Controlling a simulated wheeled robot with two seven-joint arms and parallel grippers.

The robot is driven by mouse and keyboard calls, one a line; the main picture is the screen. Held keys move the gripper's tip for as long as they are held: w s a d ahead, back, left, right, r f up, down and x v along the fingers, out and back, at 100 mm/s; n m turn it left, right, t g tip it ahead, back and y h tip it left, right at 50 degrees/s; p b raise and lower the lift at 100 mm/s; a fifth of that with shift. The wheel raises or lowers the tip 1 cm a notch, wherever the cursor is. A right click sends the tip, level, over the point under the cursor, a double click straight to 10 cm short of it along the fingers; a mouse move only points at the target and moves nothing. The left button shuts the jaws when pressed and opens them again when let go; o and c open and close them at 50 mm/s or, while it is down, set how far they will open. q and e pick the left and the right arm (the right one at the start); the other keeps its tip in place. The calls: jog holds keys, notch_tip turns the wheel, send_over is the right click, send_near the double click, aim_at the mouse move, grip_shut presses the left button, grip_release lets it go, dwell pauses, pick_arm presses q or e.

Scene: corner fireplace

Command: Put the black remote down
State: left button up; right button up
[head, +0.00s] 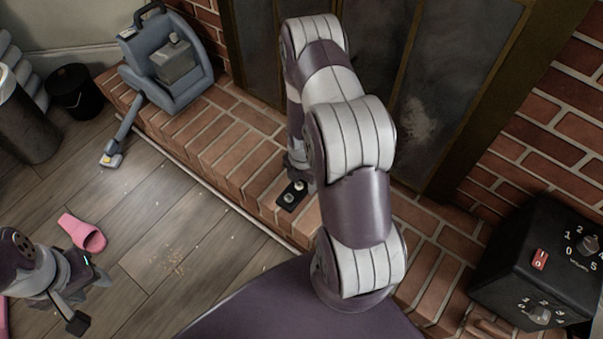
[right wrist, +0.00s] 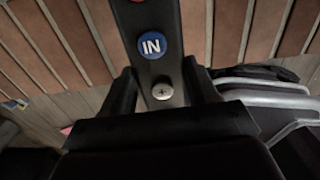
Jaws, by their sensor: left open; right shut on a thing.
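The black remote (head: 291,196) is over the brick hearth (head: 226,150) in the head view, in front of the fireplace doors. My right gripper (head: 298,184) is shut on it, mostly hidden behind my right arm. In the right wrist view the remote (right wrist: 167,70) sits between the two dark fingers, with a blue "IN" button and a screw head showing. The bricks lie close behind it, but I cannot tell whether it touches them. My left gripper (head: 88,298) is open and empty over the wooden floor at the lower left.
A grey-blue machine (head: 172,62) stands on the hearth at the upper left, its nozzle reaching the floor. A black box with dials (head: 540,265) is at the right. A pink slipper (head: 83,232) and a black bucket (head: 75,92) are at the left. Bare bricks lie left of the remote.

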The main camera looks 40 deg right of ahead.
jog(key=w+d+f+b, duration=0.1)
jog(key=w+f, duration=0.1)
jog(key=w+d+f+b, duration=0.1)
jog(key=w+d+f, duration=0.1)
jog(key=w, duration=0.1)
jog(key=w+d+f+b, duration=0.1)
jog(key=w+f+b, duration=0.1)
jog(key=shift+w+d, duration=0.25)
jog(key=shift+d, duration=0.1)
notch_tip(320, 180, down, 4)
jog(key=b, duration=0.2)
jog(key=shift+r+b, duration=0.1)
jog(key=shift+b, duration=0.25)
jog(key=shift+r, duration=0.25)
jog(key=shift+c, duration=0.5)
jog(key=o, duration=0.8)
jog(key=shift+f, duration=0.2)
jog(key=o, duration=0.4)
pick_arm(q)
notch_tip(320, 180, down, 8)
pick_arm(e)
jog(key=shift+o, duration=0.2)
pick_arm(q)
jog(key=shift+r, duration=0.1)
